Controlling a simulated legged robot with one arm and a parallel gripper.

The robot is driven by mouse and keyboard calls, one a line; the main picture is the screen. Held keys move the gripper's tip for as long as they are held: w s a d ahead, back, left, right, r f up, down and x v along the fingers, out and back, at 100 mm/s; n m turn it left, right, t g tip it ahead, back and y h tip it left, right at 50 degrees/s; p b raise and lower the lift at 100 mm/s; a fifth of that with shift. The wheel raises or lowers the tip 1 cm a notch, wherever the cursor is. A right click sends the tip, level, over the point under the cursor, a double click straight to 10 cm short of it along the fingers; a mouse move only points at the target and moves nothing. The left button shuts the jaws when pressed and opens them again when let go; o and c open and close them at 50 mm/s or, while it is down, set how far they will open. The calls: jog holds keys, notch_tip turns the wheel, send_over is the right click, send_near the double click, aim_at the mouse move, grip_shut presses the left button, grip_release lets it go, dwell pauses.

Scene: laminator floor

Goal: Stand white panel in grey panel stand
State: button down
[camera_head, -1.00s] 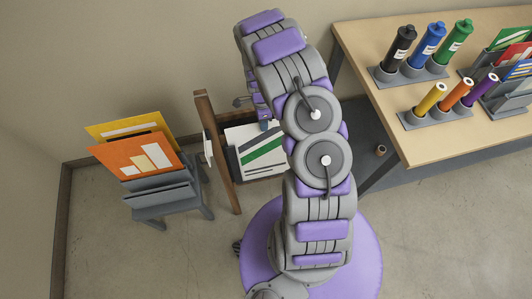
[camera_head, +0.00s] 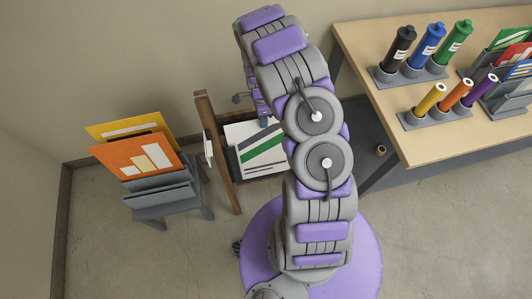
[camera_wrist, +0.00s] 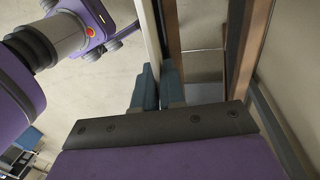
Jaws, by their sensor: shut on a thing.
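The white panel (camera_head: 262,150), with a green and a black diagonal stripe, is upright beside the brown wooden frame in the head view. My gripper (camera_head: 263,121) is shut on its top edge, mostly hidden behind my arm. In the wrist view the teal fingertips (camera_wrist: 158,88) close on the thin edge of the white panel (camera_wrist: 149,35). The grey panel stand (camera_head: 165,204) is on the floor at the left, apart from the gripper. An orange panel (camera_head: 128,163) and a yellow panel (camera_head: 112,128) stand in it, with grey slot plates showing in front.
The brown wooden frame (camera_head: 226,165) stands between the white panel and the grey stand, with a small pale piece (camera_head: 208,150) on its left side. A wooden table (camera_head: 420,135) with coloured tubes and panels is at the right. The front left floor (camera_head: 130,260) is clear.

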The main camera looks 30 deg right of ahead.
jog(key=w+r+p, duration=0.1)
jog(key=r+p, duration=0.2)
jog(key=r, duration=0.7)
jog(key=w+d+r+p, duration=0.1)
jog(key=w+r+p, duration=0.1)
jog(key=r, duration=0.9)
jog(key=w+r+p, duration=0.2)
jog(key=r+p, duration=0.2)
jog(key=r, duration=0.6)
jog(key=shift+w+d+r+p, duration=0.2)
jog(key=shift+d+r+p, duration=0.05)
jog(key=shift+d+p, duration=0.05)
dwell(0.8)
